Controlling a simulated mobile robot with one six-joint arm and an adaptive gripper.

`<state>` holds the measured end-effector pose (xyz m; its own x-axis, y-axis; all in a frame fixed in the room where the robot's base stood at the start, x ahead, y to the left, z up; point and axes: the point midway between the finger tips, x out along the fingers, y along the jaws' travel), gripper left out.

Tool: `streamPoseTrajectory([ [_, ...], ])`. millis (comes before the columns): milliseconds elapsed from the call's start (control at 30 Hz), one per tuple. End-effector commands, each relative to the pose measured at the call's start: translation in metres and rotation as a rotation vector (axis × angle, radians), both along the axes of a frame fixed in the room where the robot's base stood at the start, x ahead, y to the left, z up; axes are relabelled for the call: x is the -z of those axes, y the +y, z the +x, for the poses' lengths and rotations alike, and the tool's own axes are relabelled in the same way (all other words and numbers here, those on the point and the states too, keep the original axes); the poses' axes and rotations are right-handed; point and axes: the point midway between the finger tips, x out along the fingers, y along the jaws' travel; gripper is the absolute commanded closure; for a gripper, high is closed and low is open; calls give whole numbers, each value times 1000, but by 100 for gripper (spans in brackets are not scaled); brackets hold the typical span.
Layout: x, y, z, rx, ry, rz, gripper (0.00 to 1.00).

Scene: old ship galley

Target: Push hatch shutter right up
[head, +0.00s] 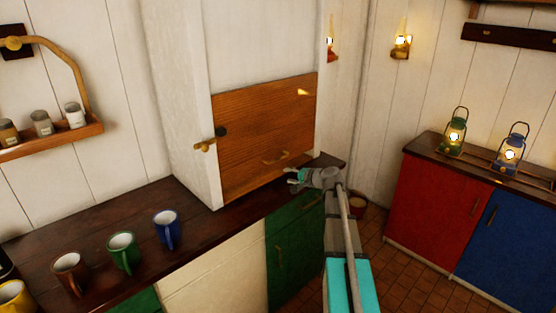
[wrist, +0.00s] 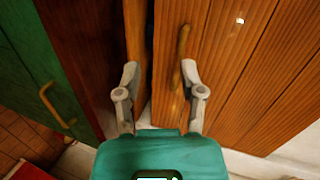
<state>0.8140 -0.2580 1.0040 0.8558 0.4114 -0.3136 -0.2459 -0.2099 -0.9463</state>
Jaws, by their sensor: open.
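The hatch shutter (head: 262,125) is a brown wooden board in a white frame, covering the lower part of the opening. It has a small brass bar handle (head: 275,158) near its lower edge. My gripper (head: 291,178) is open and empty, in front of the shutter's lower right. In the wrist view the shutter (wrist: 245,65) fills the right side, and its handle (wrist: 183,45) lies just beyond my right finger. A narrow dark gap shows beside the shutter's edge, between my open fingers (wrist: 160,70). I cannot tell whether a finger touches the wood.
A dark counter (head: 90,215) runs below the hatch, with several mugs, including a blue mug (head: 167,228). A brass catch (head: 205,145) sits on the frame's left. Red cabinet (head: 432,205) and blue cabinet (head: 510,245) stand right, with lanterns on top. Tiled floor is open between.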

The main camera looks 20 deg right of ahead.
Motion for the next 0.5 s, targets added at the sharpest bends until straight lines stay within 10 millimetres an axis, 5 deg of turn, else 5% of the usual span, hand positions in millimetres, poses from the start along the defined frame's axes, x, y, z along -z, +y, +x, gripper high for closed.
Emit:
streamPoseTrajectory([
  [100, -14, -38, 10, 74, -48, 71, 49],
  [200, -21, -54, 12, 109, -72, 107, 49],
  [500, -24, -61, 12, 125, -83, 124, 49],
])
